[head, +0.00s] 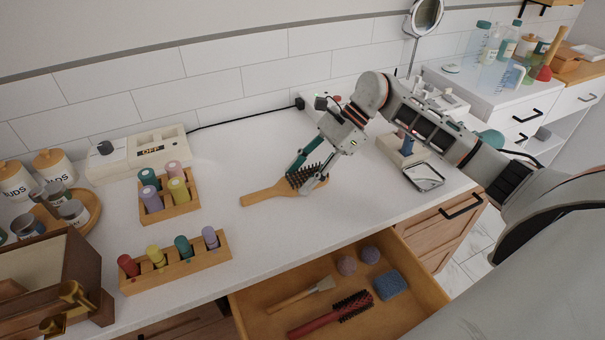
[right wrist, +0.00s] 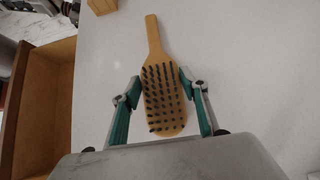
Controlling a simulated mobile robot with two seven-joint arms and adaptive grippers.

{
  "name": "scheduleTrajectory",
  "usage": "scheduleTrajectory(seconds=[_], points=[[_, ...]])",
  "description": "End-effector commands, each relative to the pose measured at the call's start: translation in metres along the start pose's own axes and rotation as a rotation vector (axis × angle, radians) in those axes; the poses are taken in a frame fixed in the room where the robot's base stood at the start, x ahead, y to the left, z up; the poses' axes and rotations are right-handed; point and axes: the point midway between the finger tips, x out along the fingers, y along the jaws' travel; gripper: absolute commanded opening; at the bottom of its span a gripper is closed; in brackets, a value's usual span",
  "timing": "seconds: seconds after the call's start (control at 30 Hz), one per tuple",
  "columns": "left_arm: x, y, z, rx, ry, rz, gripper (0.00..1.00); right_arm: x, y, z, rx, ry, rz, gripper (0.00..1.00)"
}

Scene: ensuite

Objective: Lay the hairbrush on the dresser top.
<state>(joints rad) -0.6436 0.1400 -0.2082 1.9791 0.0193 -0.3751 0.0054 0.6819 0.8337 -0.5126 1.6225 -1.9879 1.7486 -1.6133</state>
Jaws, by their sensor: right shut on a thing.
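The wooden hairbrush (head: 265,194) with dark bristles is at the white dresser top (head: 245,150), bristles up and handle pointing left in the head view. I cannot tell whether it rests fully on the surface. My right gripper (head: 308,180) is shut on the brush head, one finger on each side. In the right wrist view the hairbrush (right wrist: 163,95) lies between the two fingers (right wrist: 162,110), its handle pointing away. My left gripper is not in view.
An open drawer (head: 260,312) below holds a red brush (head: 330,314), a paintbrush-like tool (head: 300,294), a blue sponge (head: 390,285) and two round balls. Wooden racks with coloured cylinders (head: 175,260) stand left of the hairbrush. A small mirror tray (head: 424,176) lies to the right.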

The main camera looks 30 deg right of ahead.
Motion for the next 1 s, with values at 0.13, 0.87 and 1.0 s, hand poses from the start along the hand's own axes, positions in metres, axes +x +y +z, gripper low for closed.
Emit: scheduleTrajectory(seconds=[0.13,0.87,1.0], points=[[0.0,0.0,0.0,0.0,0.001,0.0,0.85,0.0,0.0,-0.001,0.001,0.002,0.0,0.57],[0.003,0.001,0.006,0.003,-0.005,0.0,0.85,-0.054,-0.001,-0.002,0.002,0.005,-0.005,0.6],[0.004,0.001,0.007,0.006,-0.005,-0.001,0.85,-0.082,-0.001,-0.002,0.004,0.004,-0.003,0.6]])
